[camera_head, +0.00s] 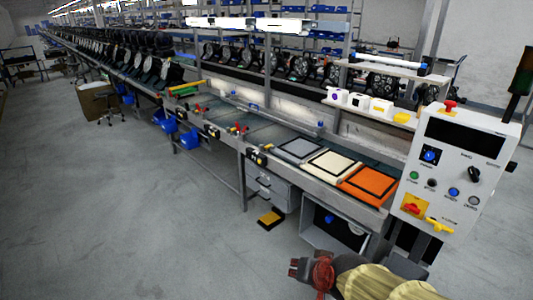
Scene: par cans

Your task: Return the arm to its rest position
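My gripper (297,268) shows at the bottom of the head view, dark grey with a red part behind it. It points left, over the grey floor and in front of the workbench. My arm, in a yellowish cover, runs from it to the bottom right. The fingers are small and dark here, so I cannot tell whether they are open or shut. I see no object at the fingertips. The lower part of the arm is cut off by the picture's bottom edge.
A long workbench (270,171) carries grey, cream and orange (368,184) square trays. A white control box (456,175) with buttons stands at the right. An open grey cabinet (335,228) is under the bench. A yellow-black pedal (270,218) is on the floor.

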